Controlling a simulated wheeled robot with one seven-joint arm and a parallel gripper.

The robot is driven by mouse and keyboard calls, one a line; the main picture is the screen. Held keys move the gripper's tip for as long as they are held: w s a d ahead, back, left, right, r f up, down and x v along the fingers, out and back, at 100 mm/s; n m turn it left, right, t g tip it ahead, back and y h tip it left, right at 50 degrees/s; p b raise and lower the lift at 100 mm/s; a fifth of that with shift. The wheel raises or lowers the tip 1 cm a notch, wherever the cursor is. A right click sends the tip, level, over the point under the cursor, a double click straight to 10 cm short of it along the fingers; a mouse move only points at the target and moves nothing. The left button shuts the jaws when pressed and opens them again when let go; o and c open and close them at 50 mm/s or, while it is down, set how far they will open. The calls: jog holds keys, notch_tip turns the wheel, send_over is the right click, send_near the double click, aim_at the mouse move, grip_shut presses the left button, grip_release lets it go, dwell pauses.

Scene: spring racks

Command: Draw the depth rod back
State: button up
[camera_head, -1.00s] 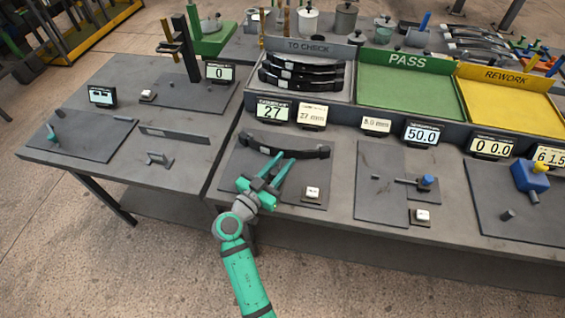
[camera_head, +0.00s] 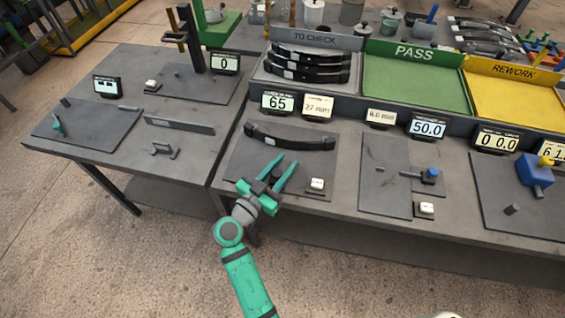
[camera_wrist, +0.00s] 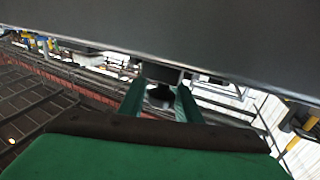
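My gripper (camera_head: 284,162) is over the front of the bench plate below the display reading 65 (camera_head: 277,102). Its two green fingers point toward the dark curved leaf spring (camera_head: 290,138) and stand apart, with a gap to the spring. In the wrist view a dark round piece, perhaps the end of the depth rod (camera_wrist: 160,92), sits between the fingers (camera_wrist: 160,103) beneath a dark block. I cannot tell whether they touch it. In the head view the rod cannot be made out at my gripper.
A white button block (camera_head: 316,184) is close right of my gripper. Further right is a plate with a blue-knobbed rod (camera_head: 432,173) and a 50.0 display (camera_head: 427,126). Behind are the grey TO CHECK tray, green PASS tray (camera_head: 410,85) and yellow REWORK tray (camera_head: 510,95).

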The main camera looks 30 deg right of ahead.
jog(key=shift+o, duration=0.7)
jog(key=v, duration=1)
jog(key=shift+s+a, duration=0.2)
jog(key=shift+a, duration=0.15)
jog(key=shift+d, duration=0.1)
